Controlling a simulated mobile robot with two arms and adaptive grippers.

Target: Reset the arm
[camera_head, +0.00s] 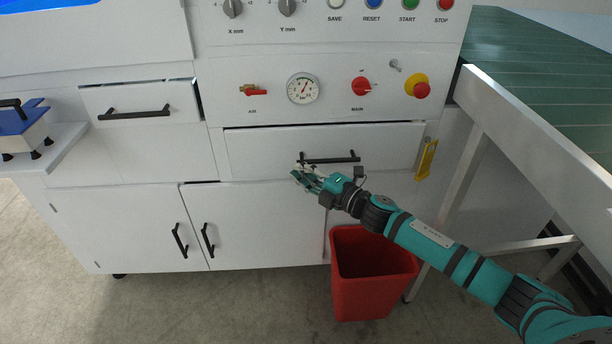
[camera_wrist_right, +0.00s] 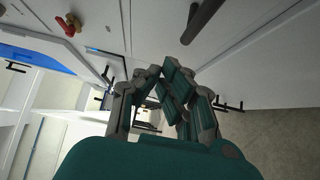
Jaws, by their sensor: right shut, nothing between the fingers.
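My right arm, teal with black joints, reaches in from the lower right of the head view. My right gripper (camera_head: 302,174) is shut and empty, just below and left of the black handle (camera_head: 330,160) of the wide middle drawer (camera_head: 390,145). In the right wrist view the fingers (camera_wrist_right: 165,85) are drawn together with nothing held. The dark handle bar (camera_wrist_right: 203,18) shows above them, apart from the fingertips. My left gripper is not in view.
A red bin (camera_head: 372,285) stands on the floor below my right forearm. A conveyor (camera_head: 550,60) with a metal frame is at the right. A yellow latch (camera_head: 427,160) is beside the drawer. White cabinet doors (camera_head: 130,230) are at lower left, with open floor in front.

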